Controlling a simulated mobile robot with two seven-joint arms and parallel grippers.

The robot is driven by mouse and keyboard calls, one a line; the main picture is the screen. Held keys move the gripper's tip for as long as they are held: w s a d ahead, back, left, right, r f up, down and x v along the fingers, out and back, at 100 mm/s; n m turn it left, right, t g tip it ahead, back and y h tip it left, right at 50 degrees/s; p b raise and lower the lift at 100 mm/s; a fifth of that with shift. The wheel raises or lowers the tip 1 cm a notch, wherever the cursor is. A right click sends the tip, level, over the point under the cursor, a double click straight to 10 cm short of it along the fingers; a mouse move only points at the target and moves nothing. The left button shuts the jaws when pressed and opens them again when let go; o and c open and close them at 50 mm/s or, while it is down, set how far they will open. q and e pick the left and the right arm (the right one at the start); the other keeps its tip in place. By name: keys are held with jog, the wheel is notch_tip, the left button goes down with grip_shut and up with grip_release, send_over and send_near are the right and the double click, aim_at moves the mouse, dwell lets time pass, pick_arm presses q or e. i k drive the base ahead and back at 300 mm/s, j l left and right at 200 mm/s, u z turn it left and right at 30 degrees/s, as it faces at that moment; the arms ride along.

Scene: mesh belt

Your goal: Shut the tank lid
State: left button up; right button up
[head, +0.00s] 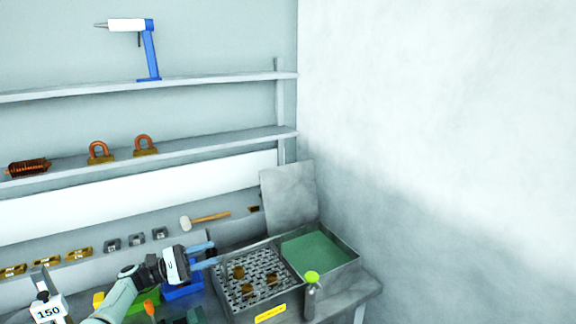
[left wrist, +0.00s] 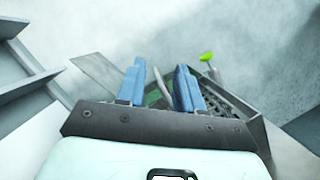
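The tank (head: 358,264) is a grey metal box at the right end of the bench, with green liquid or a green surface in its right part. Its lid (head: 288,198), a flat grey plate, stands raised and leaning at the tank's back edge. In the left wrist view a grey plate that looks like the lid (left wrist: 98,72) shows left of the fingers. My left gripper (head: 207,256) is left of the tank, with its blue fingers spread and pointing right; the fingers (left wrist: 162,88) also show apart in the left wrist view. The lid is apart from them. My right gripper is not seen.
A perforated tray (head: 246,293) with a few brown pieces adjoins the green part. A mallet (head: 203,220) lies behind. A blue bin (head: 182,291) is below my left gripper. A wall closes the right side.

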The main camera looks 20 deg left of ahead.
aim_at(290, 199)
jog(key=i+j, duration=0.1)
jog(key=i, duration=1.15)
